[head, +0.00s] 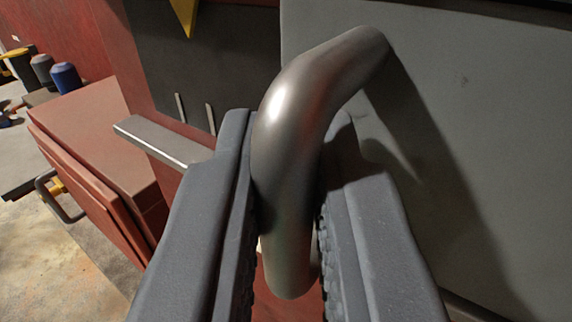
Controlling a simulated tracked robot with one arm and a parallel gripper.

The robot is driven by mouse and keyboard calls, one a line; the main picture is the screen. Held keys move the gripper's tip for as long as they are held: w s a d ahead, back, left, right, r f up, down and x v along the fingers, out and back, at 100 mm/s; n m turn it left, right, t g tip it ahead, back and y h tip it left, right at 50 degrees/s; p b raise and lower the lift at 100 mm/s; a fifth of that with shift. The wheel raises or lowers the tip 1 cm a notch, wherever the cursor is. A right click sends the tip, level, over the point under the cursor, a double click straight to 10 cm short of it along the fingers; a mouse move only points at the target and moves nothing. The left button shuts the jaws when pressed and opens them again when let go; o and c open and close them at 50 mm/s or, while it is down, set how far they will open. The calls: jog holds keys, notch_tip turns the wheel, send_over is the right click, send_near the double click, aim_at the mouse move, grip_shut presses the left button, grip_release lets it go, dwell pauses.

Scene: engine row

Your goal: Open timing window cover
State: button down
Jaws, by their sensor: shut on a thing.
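A grey metal bar handle (290,125) curves out from a flat grey cover panel (470,110) on the right of the head view. I take this panel to be the timing window cover; no label shows. My gripper (287,215) has one dark grey finger on each side of the handle, and both ridged inner faces press against it. The handle's upper end bends back to the panel. Its lower end drops between the fingers, and where it joins is hidden.
A flat metal bar (160,142) sticks out just left of my left finger. Behind it is a dark panel (195,65) with a yellow mark. A red block (95,140) stands at the left, with a dark handle (58,200). Bare floor (50,260) shows at lower left.

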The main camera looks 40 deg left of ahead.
jog(key=shift+d, duration=0.2)
jog(key=c, duration=1.8)
grip_release()
jog(key=b+v, duration=0.3)
jog(key=v, duration=1)
jog(key=shift+s+d+f, duration=0.1)
jog(key=shift+s+d, duration=0.1)
jog(key=shift+s, duration=0.1)
